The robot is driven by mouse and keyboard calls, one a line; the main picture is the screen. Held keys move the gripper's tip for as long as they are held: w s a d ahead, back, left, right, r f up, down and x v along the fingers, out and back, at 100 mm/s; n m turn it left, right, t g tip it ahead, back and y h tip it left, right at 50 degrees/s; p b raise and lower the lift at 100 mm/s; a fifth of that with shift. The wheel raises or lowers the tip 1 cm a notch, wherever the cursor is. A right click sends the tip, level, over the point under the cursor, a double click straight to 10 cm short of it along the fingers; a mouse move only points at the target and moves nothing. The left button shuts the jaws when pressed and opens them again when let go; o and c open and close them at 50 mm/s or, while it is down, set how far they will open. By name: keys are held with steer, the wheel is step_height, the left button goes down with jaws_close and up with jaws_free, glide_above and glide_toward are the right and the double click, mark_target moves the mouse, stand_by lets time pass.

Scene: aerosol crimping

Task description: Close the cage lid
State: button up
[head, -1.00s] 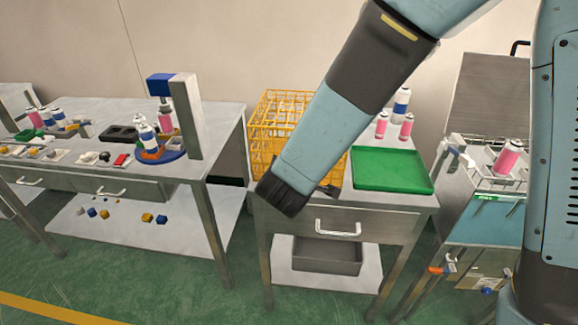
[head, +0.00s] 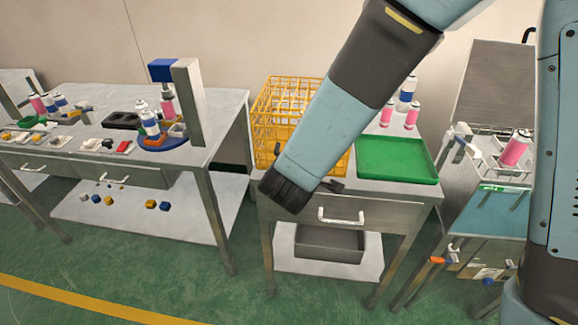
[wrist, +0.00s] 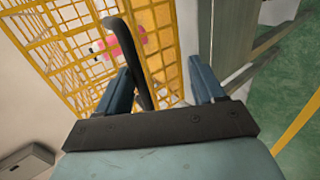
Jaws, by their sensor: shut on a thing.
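The yellow wire cage (head: 265,110) stands on the middle steel table, partly hidden behind my arm. Its yellow bars (wrist: 75,45) fill the upper left of the wrist view, with pink items showing through them. A dark curved handle (wrist: 138,62) lies between the two blue fingers of my gripper (wrist: 163,78), near the left finger. My gripper is shut on this handle, though its contact with the right finger is not clear. In the head view my arm hides the fingers. I cannot tell the lid's angle.
A green tray (head: 397,160) sits right of the cage, with pink and white cans (head: 408,90) behind it. The left bench (head: 225,110) holds a press and small parts. A machine with a pink can (head: 515,148) stands at right. Green floor is clear in front.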

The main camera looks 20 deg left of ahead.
steer(key=shift+s+d+f, duration=0.1)
steer(key=shift+s+f, duration=0.1)
steer(key=v, duration=1.3)
steer(key=shift+s+r, duration=0.1)
steer(key=shift+r, duration=0.25)
steer(key=shift+c, duration=0.3)
steer(key=w+d+r+m+g+h, duration=0.1)
steer(key=w+d+r+m+h, duration=0.15)
steer(key=d, duration=0.45)
steer(key=w+d+r+m+g+h, duration=0.1)
steer(key=w+d+r+m+h, duration=0.1)
steer(key=w+d+m, duration=0.35)
steer(key=w+d+r+m+g+h, duration=0.1)
steer(key=w+d+r+h, duration=0.1)
steer(key=d, duration=0.6)
steer(key=s+d+r+m+y, duration=0.1)
steer(key=s+d+r+m, duration=0.1)
steer(key=d+m, duration=0.2)
steer(key=s+d+r+m+g+y, duration=0.1)
steer(key=s+d+r+m, duration=0.1)
steer(key=d, duration=0.6)
steer(key=s+d+r+m+g+y, duration=0.1)
steer(key=s+d+r+m+y, duration=0.1)
steer(key=s+d+r+m, duration=0.1)
steer(key=shift+d+r+m, duration=0.75)
steer(key=shift+d+m, duration=0.55)
steer(key=shift+d, duration=0.45)
steer(key=shift+s, duration=0.1)
